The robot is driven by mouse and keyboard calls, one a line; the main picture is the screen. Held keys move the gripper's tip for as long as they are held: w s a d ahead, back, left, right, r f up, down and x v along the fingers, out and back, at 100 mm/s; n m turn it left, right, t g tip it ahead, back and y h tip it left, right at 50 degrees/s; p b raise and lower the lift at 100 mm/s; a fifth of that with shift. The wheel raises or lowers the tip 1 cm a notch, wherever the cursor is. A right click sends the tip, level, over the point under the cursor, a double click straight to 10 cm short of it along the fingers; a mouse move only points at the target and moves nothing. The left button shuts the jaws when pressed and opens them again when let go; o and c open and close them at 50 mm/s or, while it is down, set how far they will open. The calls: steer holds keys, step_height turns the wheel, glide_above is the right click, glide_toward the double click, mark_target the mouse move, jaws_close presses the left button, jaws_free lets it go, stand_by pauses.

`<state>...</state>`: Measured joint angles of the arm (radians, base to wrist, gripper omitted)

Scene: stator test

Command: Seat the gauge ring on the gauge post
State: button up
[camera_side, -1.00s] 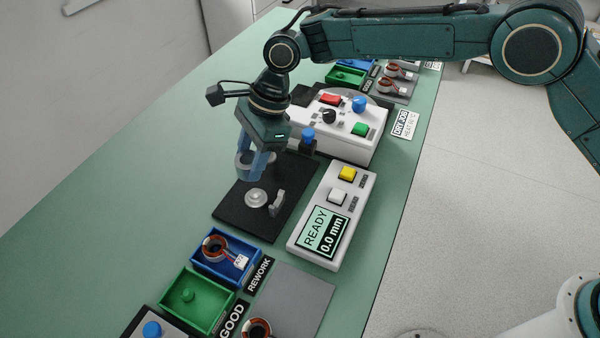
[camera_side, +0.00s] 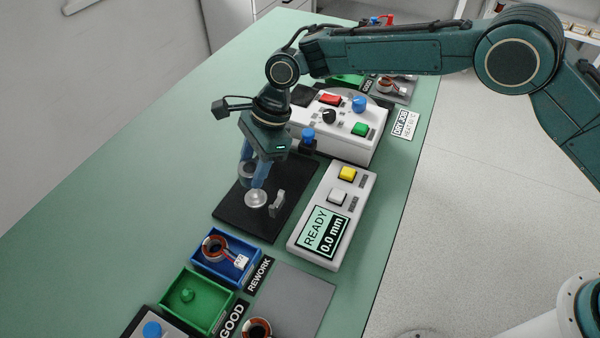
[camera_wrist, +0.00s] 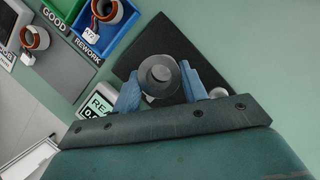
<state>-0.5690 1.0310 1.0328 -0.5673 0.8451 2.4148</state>
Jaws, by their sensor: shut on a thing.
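The gauge ring (camera_side: 246,172) is a grey ring held between the blue fingers of my gripper (camera_side: 252,178). In the wrist view the ring (camera_wrist: 159,74) sits between the fingertips of my gripper (camera_wrist: 160,84). The gauge post's round silver base (camera_side: 256,199) is on the black pad (camera_side: 233,212). The ring appears slightly above and left of this base in the side view, close to it. The post itself is hidden by the fingers and ring, so I cannot tell whether ring and post touch.
A small metal bracket (camera_side: 277,203) stands right of the base. The white gauge box (camera_side: 309,247) reads READY 0.0 mm. A blue bin (camera_side: 203,266) with a copper-wound part and a green bin (camera_side: 172,304) lie in front. A white control box (camera_side: 350,140) is behind.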

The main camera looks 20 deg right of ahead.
mark_target(258, 190)
steer(key=shift+f, duration=0.95)
steer(key=shift+f, duration=1.6)
stand_by(0.9)
steer(key=o, duration=1.3)
steer(key=shift+f, duration=0.1)
steer(key=v, duration=1.4)
